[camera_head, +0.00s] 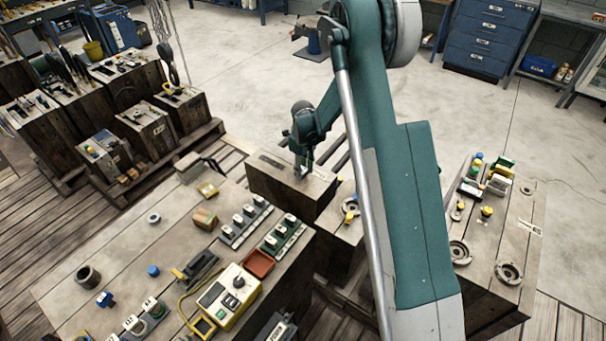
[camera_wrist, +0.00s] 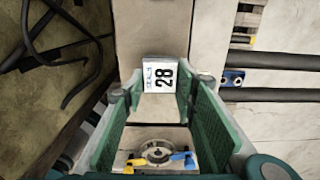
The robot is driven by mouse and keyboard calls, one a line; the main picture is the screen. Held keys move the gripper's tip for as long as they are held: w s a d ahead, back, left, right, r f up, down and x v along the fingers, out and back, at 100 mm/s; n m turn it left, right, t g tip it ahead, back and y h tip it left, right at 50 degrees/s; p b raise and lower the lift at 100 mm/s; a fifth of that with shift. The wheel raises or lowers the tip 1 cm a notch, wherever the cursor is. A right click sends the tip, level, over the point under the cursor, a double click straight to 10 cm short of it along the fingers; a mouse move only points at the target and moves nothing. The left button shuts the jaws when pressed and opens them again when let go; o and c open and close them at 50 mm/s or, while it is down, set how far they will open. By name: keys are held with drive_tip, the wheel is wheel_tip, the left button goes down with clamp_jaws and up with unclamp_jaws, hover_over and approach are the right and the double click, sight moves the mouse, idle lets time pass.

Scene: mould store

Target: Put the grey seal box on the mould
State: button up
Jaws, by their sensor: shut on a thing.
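My gripper (camera_head: 302,172) is over the top of a wooden mould block (camera_head: 268,182) near the middle of the head view. In the wrist view, its green-padded fingers close on the sides of a light grey box (camera_wrist: 158,108), which I take for the grey seal box. In the head view the box is small and mostly hidden by the fingers. I cannot tell whether it touches the block.
A neighbouring block carries a metal ring with yellow and blue handles (camera_wrist: 157,158). A bench (camera_head: 120,245) at the lower left holds switches, a red tray (camera_head: 258,263) and a yellow control box (camera_head: 230,297). Another block (camera_head: 510,215) with rings stands right. Open floor lies behind.

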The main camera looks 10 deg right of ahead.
drive_tip(key=shift+f, duration=1.05)
drive_tip(key=shift+f+b, duration=0.15)
drive_tip(key=shift+b, duration=0.15)
drive_tip(key=o, duration=0.9)
drive_tip(key=shift+c, duration=0.2)
wheel_tip(320, 180, up, 12)
drive_tip(key=p, duration=0.2)
drive_tip(key=shift+r+p, duration=0.2)
drive_tip(key=shift+p, duration=0.2)
